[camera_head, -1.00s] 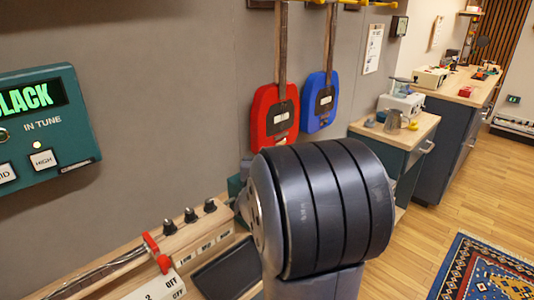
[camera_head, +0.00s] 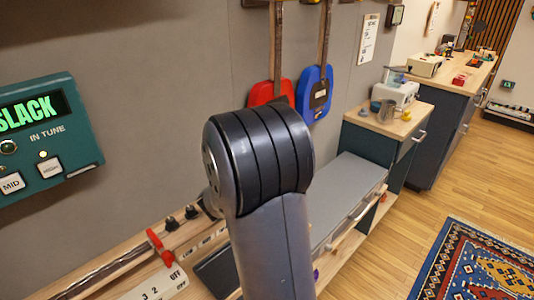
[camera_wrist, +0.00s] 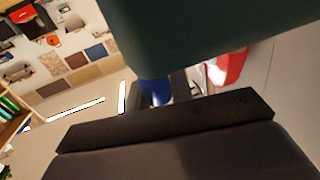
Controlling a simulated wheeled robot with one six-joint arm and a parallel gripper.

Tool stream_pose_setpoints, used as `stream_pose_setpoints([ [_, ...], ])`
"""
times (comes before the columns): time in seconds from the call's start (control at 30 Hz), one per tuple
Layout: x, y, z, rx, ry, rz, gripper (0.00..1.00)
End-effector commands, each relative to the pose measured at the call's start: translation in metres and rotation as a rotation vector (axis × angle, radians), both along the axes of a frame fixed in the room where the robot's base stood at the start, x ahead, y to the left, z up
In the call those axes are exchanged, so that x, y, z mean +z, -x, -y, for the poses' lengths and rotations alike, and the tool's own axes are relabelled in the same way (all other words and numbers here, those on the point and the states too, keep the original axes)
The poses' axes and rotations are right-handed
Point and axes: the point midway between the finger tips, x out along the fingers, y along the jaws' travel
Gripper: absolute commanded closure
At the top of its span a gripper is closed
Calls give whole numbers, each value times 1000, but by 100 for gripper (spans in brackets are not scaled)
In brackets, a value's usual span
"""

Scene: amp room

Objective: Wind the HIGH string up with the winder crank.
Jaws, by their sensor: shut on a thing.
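The teal tuner panel (camera_head: 45,135) on the wall reads SLACK, with a lit lamp above its HIGH button (camera_head: 50,169). Below it, a string board (camera_head: 115,275) carries black knobs. Two knobs show, the left one (camera_head: 172,223) and the middle one (camera_head: 191,212); my arm hides the third place. My gripper (camera_wrist: 165,117) is hidden behind my arm in the head view.
A red lever (camera_head: 159,247) stands on the board beside the OFF marks. Red (camera_head: 270,91) and blue (camera_head: 316,95) guitars hang on the wall. A grey-topped bench (camera_head: 345,185) and a cabinet with a kettle (camera_head: 387,111) are at right.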

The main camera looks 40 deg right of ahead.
Motion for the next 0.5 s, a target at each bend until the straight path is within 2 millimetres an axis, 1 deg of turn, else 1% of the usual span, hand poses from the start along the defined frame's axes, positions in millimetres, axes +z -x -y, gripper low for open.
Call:
stream_pose_setpoints([
  [0.37, 1, 0, 0, -5, 2, 3, 100],
  [0.4, 1, 0, 0, -5, 2, 3, 78],
  [0.5, 1, 0, 0, -5, 1, 3, 69],
])
